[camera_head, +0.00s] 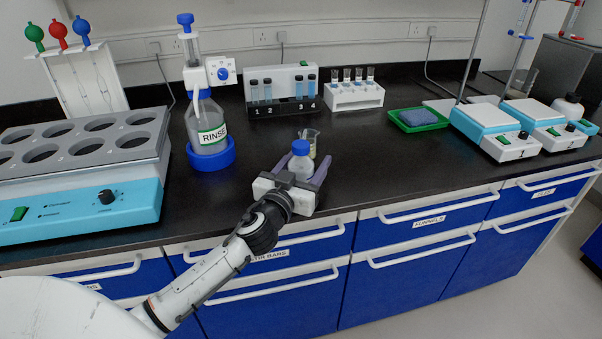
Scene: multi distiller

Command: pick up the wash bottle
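A small pale bottle with a blue cap (301,160) stands on the black bench near its front edge; I take it as the wash bottle, though no label shows. My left gripper (303,166) reaches in from the front, with one finger on each side of this bottle. The fingers look spread, with a slight gap to the bottle. The gripper body hides the bottle's lower part. My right gripper is not in view.
A RINSE bottle in a blue base (212,153) is to the left, beside a heating block (110,205). Tube racks (355,95) stand behind.

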